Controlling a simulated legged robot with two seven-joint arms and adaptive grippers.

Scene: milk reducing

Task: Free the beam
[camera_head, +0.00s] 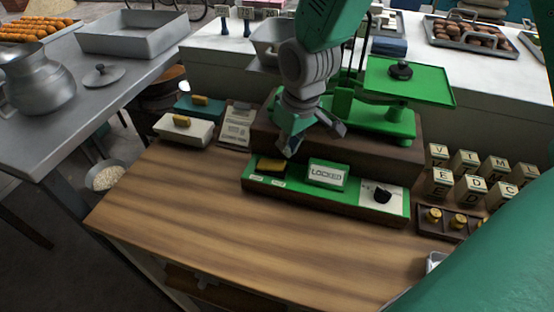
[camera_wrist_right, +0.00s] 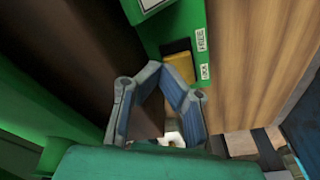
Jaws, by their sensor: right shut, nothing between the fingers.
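The green balance scale (camera_head: 384,118) stands on a dark wooden base. Its right pan (camera_head: 425,86) carries a dark knobbed weight (camera_head: 400,70). On the base's front, a green panel (camera_head: 300,187) has a yellow block-like switch (camera_head: 271,165), a sign reading LOCKED (camera_head: 327,173) and a black knob (camera_head: 382,195). In the right wrist view the yellow switch (camera_wrist_right: 178,68) sits beside labels FREE (camera_wrist_right: 201,40) and LOCK (camera_wrist_right: 204,72). My right gripper (camera_head: 291,150) is shut and empty just above and behind the switch; its fingertips (camera_wrist_right: 161,68) appear close to it. Contact cannot be told. My left gripper is out of view.
Lettered cubes (camera_head: 469,188) and a rack of brass weights (camera_head: 458,222) stand to the right. The wooden tabletop (camera_head: 220,225) in front is clear.

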